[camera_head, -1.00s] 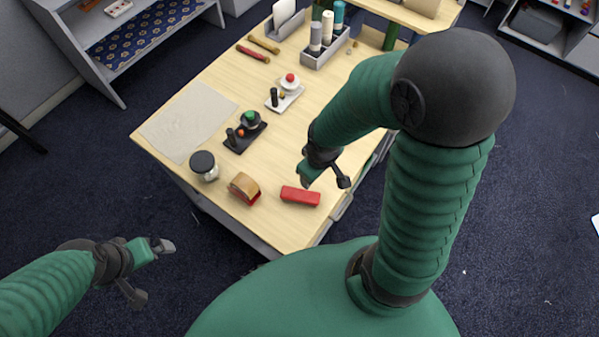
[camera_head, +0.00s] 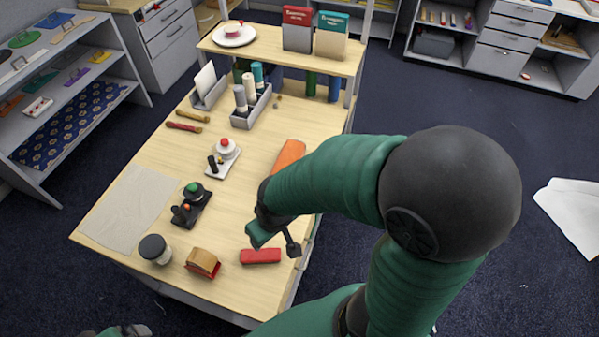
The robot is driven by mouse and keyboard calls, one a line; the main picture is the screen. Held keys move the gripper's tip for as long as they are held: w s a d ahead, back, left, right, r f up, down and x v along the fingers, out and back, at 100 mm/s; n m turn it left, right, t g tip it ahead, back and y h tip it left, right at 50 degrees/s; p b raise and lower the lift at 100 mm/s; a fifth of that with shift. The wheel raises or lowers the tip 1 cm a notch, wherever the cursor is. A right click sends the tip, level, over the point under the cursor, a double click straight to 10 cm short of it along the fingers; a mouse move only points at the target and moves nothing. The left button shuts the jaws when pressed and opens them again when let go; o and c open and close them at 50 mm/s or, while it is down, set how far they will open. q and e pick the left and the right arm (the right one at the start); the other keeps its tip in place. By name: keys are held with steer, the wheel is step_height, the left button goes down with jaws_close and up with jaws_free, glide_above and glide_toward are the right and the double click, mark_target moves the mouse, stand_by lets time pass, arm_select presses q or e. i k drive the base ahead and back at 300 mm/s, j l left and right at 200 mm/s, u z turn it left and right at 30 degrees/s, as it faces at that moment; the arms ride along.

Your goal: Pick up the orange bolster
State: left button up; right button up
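The orange bolster (camera_head: 290,154) lies on the wooden table near its right edge. My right arm hides part of it. My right gripper (camera_head: 272,246) hangs over the near part of the table, on the near side of the bolster and apart from it. Its two fingers are spread and nothing shows between them. A red block (camera_head: 260,257) lies just below it in the picture. My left gripper (camera_head: 125,331) shows only as a sliver at the bottom edge, away from the table; its fingers cannot be made out.
A wood and red item (camera_head: 203,263), a dark-lidded jar (camera_head: 155,249) and a black stand (camera_head: 190,205) are on the near table. A grey caddy (camera_head: 251,108) with bottles stands farther back. A raised shelf (camera_head: 270,47) crosses the far end. The grey cloth (camera_head: 128,208) is bare.

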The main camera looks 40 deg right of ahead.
mark_target(293, 150)
steer(key=z, duration=1.25)
